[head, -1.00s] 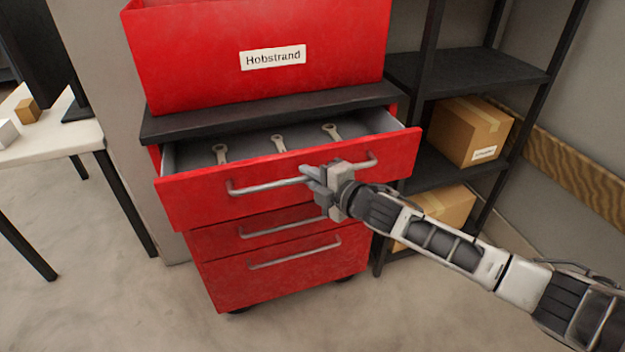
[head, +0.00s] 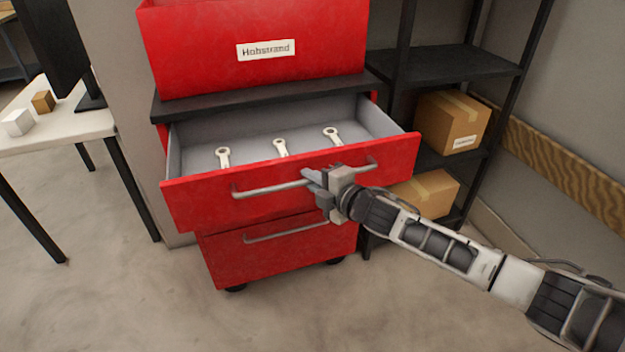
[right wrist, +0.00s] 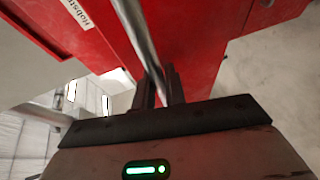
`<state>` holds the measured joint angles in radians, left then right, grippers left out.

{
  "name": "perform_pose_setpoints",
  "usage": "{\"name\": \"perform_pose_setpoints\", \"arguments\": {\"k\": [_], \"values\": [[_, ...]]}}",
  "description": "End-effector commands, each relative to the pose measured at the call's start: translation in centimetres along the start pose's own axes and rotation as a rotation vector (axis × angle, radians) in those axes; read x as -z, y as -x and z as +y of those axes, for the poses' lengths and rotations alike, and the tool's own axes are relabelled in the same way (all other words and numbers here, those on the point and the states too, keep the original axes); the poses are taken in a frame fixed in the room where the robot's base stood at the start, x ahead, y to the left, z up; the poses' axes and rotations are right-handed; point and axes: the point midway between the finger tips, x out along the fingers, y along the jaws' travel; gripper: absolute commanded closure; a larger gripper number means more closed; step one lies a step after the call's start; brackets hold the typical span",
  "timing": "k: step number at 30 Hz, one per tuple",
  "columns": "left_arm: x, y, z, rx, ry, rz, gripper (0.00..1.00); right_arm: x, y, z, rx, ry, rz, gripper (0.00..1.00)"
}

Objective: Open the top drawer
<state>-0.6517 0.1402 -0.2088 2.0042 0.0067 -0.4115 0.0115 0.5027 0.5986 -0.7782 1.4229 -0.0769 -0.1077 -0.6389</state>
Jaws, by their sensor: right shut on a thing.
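The top drawer (head: 295,190) of a red tool cabinet is pulled well out, and its grey inside shows. Three wrenches lie in it, one of them on the left (head: 223,157). A long metal handle (head: 268,189) runs across the drawer front; it also shows in the right wrist view (right wrist: 138,35). My right gripper (head: 313,181) is shut on the handle, right of its middle. In the right wrist view its two fingers (right wrist: 162,88) stand on either side of the bar. My left gripper is not in view.
A lower red drawer (head: 275,255) is closed. A black shelf rack (head: 455,62) with cardboard boxes (head: 452,122) stands to the right. A white table (head: 75,135) with small blocks is at the left. Floor in front of the cabinet is clear.

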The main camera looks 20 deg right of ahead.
Motion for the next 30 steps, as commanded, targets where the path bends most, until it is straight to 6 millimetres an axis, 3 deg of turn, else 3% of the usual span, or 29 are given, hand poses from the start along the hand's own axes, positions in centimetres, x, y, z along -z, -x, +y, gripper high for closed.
{"name": "perform_pose_setpoints", "arguments": {"k": [4,5,7,16,20,23,30], "values": [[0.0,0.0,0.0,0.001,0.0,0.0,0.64,-0.1,0.0,0.0,0.0,0.0,-0.003,1.0],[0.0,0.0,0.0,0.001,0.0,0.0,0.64,-0.1,0.0,0.0,0.0,0.0,-0.003,0.85],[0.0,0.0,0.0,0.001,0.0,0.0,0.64,-0.1,0.0,0.0,0.0,0.0,-0.003,0.66],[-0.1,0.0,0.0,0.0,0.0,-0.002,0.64,-0.1,0.1,0.0,0.0,0.0,-0.001,0.66],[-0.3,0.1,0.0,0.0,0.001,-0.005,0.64,-0.1,1.1,-0.1,0.001,-0.001,-0.001,0.66],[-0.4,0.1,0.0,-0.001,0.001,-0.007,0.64,-0.1,2.7,-0.1,0.003,0.001,-0.001,0.66],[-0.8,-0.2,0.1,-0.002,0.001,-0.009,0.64,0.0,8.6,-0.3,0.004,0.002,0.0,0.66]]}}
